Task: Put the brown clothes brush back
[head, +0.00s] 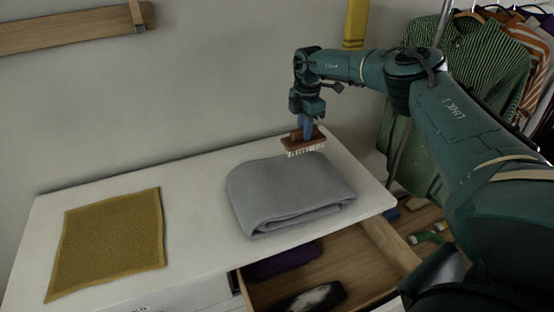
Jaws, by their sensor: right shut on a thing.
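The brown clothes brush (297,142) is in my right gripper (305,129), with its pale bristles facing down. The gripper is shut on it from above. It holds the brush near the back edge of the white top (195,175), at the far side of a folded grey cloth (290,195). I cannot tell whether the bristles touch the cloth or hang just above it. My left gripper is not in view.
A mustard cloth (110,240) lies flat at left. Below the front edge, an open wooden drawer (345,255) holds a purple item (283,262) and a black-and-white item (312,298). A wooden rail (60,33) is on the wall. Clothes (460,75) hang at right.

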